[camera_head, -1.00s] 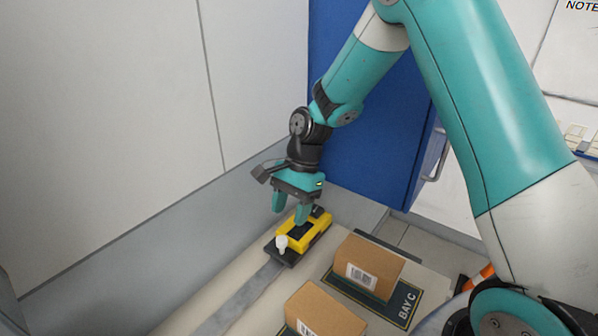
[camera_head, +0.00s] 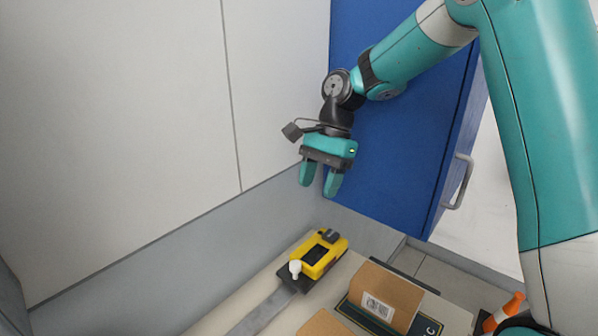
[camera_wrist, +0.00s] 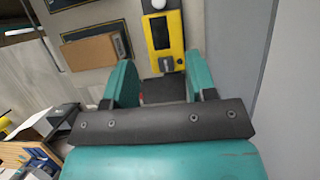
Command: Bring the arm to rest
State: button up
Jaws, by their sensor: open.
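My gripper (camera_head: 319,188) is open and empty, its two teal fingers pointing down. It hangs in the air above the yellow device (camera_head: 320,254), clear of it, in front of the blue door. The yellow device has a dark screen and sits on a dark base on the bench, with a white knob (camera_head: 295,267) at its near end. In the wrist view the open fingers (camera_wrist: 158,85) show with nothing between them, and the yellow device (camera_wrist: 162,33) lies beyond them.
A cardboard box (camera_head: 385,295) with a label stands on a dark mat at the right. A second box (camera_head: 325,323) is cut off by the lower edge. The blue door (camera_head: 395,150) with a metal handle (camera_head: 459,182) is behind. An orange cone (camera_head: 505,312) stands at lower right.

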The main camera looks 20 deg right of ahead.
jog(key=s+a+n+t+b, duration=0.1)
jog(key=s+a+n, duration=0.3)
jog(key=s+n, duration=0.6)
jog(key=s+a+n+t+b, duration=0.1)
jog(key=s+a+n+b, duration=0.2)
jog(key=s+n, duration=0.6)
jog(key=s+a, duration=0.2)
jog(key=s, duration=0.3)
jog(key=shift+s+a+r+n, duration=0.2)
jog(key=shift+s+a+n, duration=0.1)
jog(key=shift+n, duration=0.1)
